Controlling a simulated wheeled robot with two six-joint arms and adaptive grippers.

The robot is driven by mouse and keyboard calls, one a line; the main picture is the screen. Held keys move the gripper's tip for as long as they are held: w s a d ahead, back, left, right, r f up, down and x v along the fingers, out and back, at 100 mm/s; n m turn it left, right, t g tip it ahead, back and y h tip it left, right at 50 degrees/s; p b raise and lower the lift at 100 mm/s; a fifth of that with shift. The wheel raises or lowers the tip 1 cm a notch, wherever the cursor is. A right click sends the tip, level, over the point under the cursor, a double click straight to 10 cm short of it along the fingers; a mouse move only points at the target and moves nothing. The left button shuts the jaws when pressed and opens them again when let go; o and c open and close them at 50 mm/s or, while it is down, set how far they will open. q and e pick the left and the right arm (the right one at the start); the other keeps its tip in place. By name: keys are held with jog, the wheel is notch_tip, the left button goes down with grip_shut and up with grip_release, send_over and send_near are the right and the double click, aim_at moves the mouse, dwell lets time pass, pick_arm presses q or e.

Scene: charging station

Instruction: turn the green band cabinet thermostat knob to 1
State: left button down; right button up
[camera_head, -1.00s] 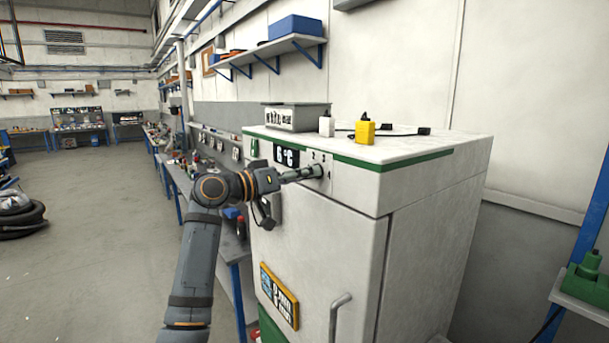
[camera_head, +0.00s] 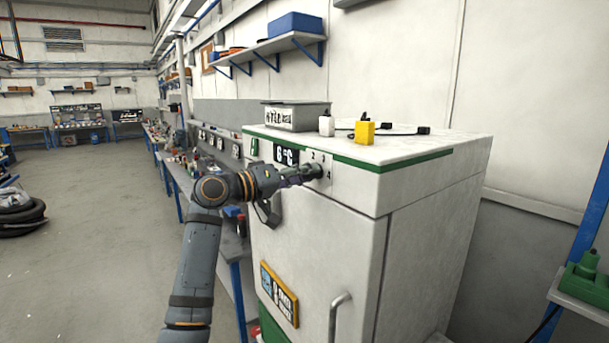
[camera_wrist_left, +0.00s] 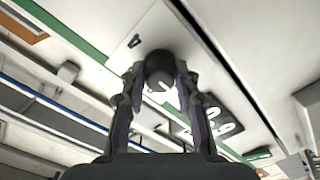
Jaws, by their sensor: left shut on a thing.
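The white cabinet (camera_head: 315,240) has a green band (camera_head: 365,162) along its top edge. Its dark round thermostat knob (camera_head: 317,171) is on the upper front panel, with small numbers beside it; 2 and 4 are readable. My left gripper (camera_head: 305,175) reaches in from the left and is shut on the knob. In the left wrist view, the fingers (camera_wrist_left: 156,95) are on both sides of the knob (camera_wrist_left: 158,70), which has a white mark. The fingers partly hide the knob and its dial in the head view. My right gripper is not in view.
A display (camera_head: 286,155) reading about 6 °C is left of the knob. A grey box (camera_head: 296,117), a white bottle-like item (camera_head: 326,125) and a yellow item (camera_head: 364,132) stand on the cabinet. A door handle (camera_head: 338,315) sticks out below. Open floor lies left.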

pick_arm(q)
jog(key=shift+r, duration=0.1)
jog(key=c, duration=1)
grip_release()
jog(key=shift+a, duration=0.1)
jog(key=v, duration=1.2)
